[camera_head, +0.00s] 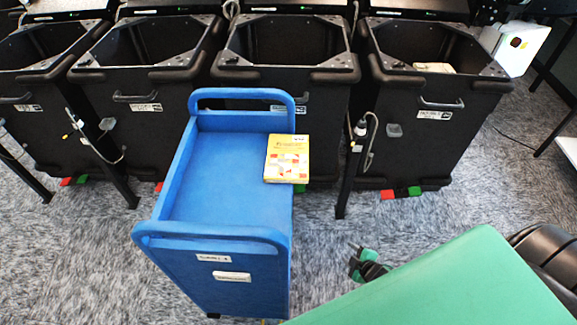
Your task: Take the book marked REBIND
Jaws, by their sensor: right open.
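A yellow book (287,159) with a white, red and orange cover lies flat on the blue cart (235,150), at its right edge near the far end. Its lettering is too small for me to read, so I cannot tell whether it says REBIND. Another pale yellow book (434,67) shows inside the rightmost black bin, partly hidden by the bin's front rim. My right gripper (355,259) is open and empty, to the right of the cart and apart from both books. My left gripper is not in view.
A row of black bins (422,140) with handles and labels stands behind the cart. Dark posts (347,170) stand between bins. The cart has raised end handles, and most of its top is bare.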

